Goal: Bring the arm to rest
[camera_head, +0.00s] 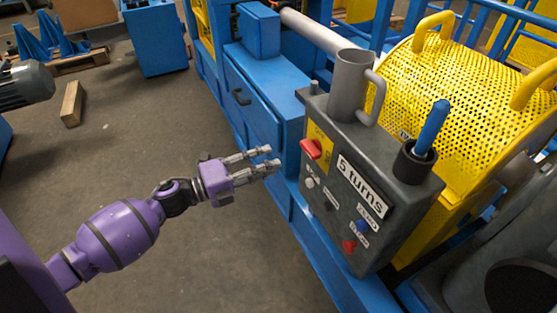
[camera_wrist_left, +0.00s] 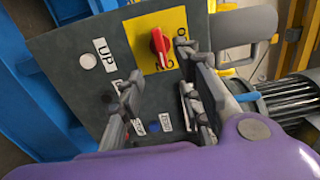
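My left arm comes in from the left in the head view, purple with dark joints, stretched out over the floor. My left gripper (camera_head: 268,158) is open and empty, its two fingers apart, in front of the blue machine and left of the grey control box (camera_head: 384,232). In the left wrist view the open fingers (camera_wrist_left: 158,92) stand before the control box panel (camera_wrist_left: 60,50), with the red rotary switch (camera_wrist_left: 160,42) on its yellow plate beyond them. I cannot tell whether they touch anything. My right gripper shows in neither view.
The control box carries a "5 turns" label (camera_head: 361,188), buttons, a grey mug (camera_head: 347,85) and a blue-handled tool in a cup (camera_head: 431,128). A yellow perforated guard (camera_head: 465,95) stands behind. A wooden block (camera_head: 72,103) lies on the floor; the floor below my arm is clear.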

